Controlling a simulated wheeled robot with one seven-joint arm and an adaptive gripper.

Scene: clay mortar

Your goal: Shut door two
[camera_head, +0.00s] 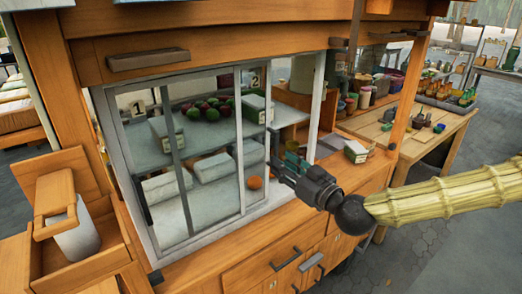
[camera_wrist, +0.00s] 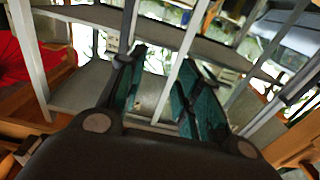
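A grey-framed glass display case is set in the wooden stall in the head view. Its door two (camera_head: 254,79) carries a "2" label at the upper right, and door one (camera_head: 137,108) carries a "1" label at the left. Door two stands left of the case's right post (camera_head: 316,105), with an open gap between them. My gripper (camera_head: 282,163) is in front of this gap, low down near the sill. In the wrist view my gripper (camera_wrist: 164,62) has its teal-padded fingers apart. A pale upright bar (camera_wrist: 178,72) shows between them; contact cannot be told.
A small box (camera_head: 355,151) stands on the counter at the right. Drawer handles (camera_head: 286,259) stick out below the case. A wooden table (camera_head: 425,135) stands further right.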

